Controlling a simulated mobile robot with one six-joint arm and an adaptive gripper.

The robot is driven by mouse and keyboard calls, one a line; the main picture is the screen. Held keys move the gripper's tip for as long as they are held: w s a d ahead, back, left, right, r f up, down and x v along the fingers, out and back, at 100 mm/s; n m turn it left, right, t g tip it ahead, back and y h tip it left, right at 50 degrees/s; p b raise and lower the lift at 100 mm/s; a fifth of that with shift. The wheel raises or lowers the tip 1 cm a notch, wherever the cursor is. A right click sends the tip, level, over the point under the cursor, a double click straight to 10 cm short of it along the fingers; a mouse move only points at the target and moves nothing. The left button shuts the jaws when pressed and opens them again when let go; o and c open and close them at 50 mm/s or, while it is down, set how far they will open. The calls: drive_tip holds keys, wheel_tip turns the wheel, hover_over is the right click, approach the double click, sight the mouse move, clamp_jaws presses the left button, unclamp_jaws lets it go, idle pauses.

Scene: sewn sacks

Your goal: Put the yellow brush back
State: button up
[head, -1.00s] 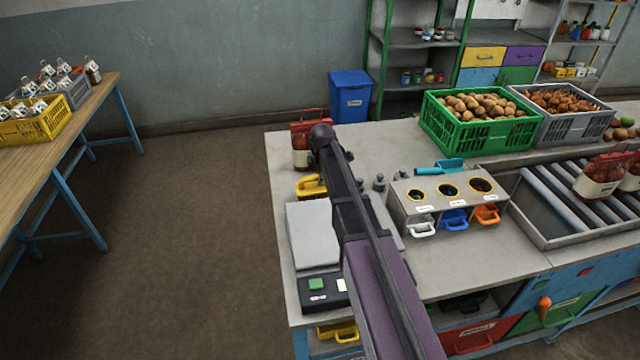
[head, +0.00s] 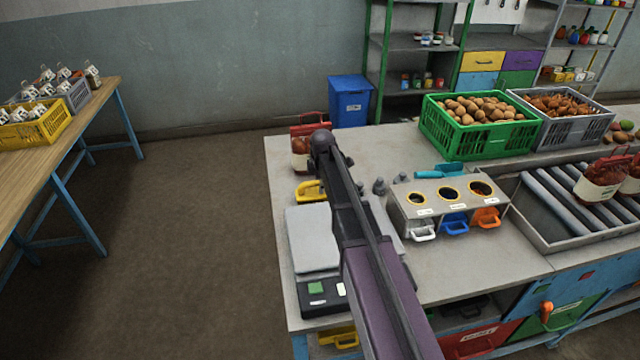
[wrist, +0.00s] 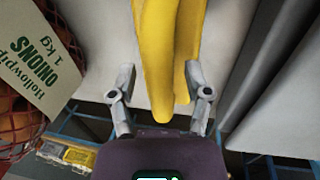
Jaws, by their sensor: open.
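The yellow brush (head: 310,191) lies on the grey workbench beside the bagged goods and behind the scale, partly hidden by my arm in the head view. In the wrist view its yellow handle (wrist: 160,50) fills the middle and runs between the two fingers. My gripper (wrist: 160,75) is open, with one finger on each side of the handle. A gap shows at the left finger; the right finger is close to the handle, and I cannot tell whether it touches. The gripper tips are hidden behind my arm in the head view.
A netted onion bag (wrist: 25,85) is close on the left in the wrist view. The scale (head: 313,240) is in front of the brush. A holder with three round holes (head: 448,205), a teal scoop (head: 440,171) and a green crate (head: 480,140) stand to the right.

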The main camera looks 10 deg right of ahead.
sight(321, 196)
drive_tip(key=shift+r, duration=0.1)
wheel_tip(321, 196, up, 12)
drive_tip(key=s+p, duration=0.2)
drive_tip(key=p, duration=1)
drive_tip(key=shift+s, duration=0.15)
idle(0.8)
drive_tip(key=s+m+g, duration=0.2)
drive_tip(key=s+m, duration=1.6)
drive_tip(key=s, duration=0.9)
drive_tip(key=shift+a+f, duration=0.25)
drive_tip(key=shift+a, duration=0.05)
drive_tip(key=shift+w+f, duration=0.1)
wheel_tip(321, 196, down, 6)
drive_tip(key=b, duration=0.5)
drive_tip(key=shift+b, duration=0.35)
drive_tip(key=shift+r, duration=0.2)
